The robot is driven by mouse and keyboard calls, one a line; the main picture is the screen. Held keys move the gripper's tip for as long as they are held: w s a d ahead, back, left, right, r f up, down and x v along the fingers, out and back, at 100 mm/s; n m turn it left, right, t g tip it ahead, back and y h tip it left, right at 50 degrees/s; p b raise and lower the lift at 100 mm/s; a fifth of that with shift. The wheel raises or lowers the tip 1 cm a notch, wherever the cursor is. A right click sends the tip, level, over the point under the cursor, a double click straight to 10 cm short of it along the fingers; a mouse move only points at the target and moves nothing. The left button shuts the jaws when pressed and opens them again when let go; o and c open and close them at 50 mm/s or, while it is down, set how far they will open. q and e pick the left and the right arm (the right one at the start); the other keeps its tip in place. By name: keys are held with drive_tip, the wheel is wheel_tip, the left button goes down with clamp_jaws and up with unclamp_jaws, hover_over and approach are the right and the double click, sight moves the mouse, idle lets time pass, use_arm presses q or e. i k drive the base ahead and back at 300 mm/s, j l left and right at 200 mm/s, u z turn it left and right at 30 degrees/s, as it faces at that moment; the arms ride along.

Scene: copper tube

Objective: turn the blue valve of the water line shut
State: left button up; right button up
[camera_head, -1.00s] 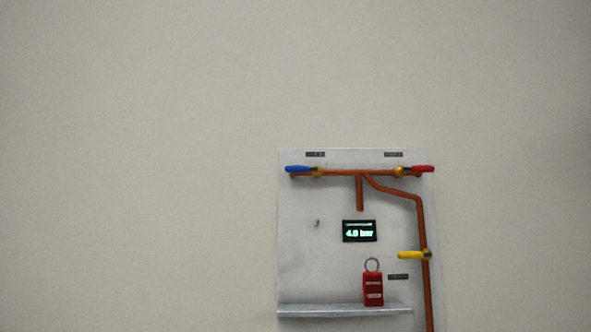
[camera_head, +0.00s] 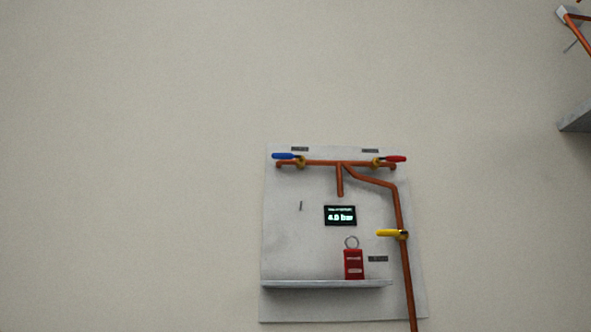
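The blue valve handle (camera_head: 284,156) is at the upper left of a pale wall panel (camera_head: 290,250). It points left from its brass body (camera_head: 300,162), roughly in line with the horizontal copper tube (camera_head: 325,163). A red valve handle (camera_head: 396,158) points right at the other end of that tube. A yellow handle (camera_head: 388,233) points left, across the vertical tube (camera_head: 407,275). The display (camera_head: 340,216) reads 4.0 bar. Neither of my grippers shows in the view.
A red lockout tag or padlock with a ring (camera_head: 353,264) stands on the panel's shelf (camera_head: 325,284). A small peg (camera_head: 301,206) sticks out of the panel. Another copper tube (camera_head: 578,36) and a grey ledge (camera_head: 577,117) show at the right edge. The wall to the left is bare.

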sight(282, 156)
drive_tip(key=i+j+z, duration=0.1)
drive_tip(key=j+z, duration=0.15)
drive_tip(key=i+j+z, duration=0.1)
drive_tip(key=j+z, duration=0.45)
drive_tip(key=j, duration=0.15)
drive_tip(key=i, duration=0.05)
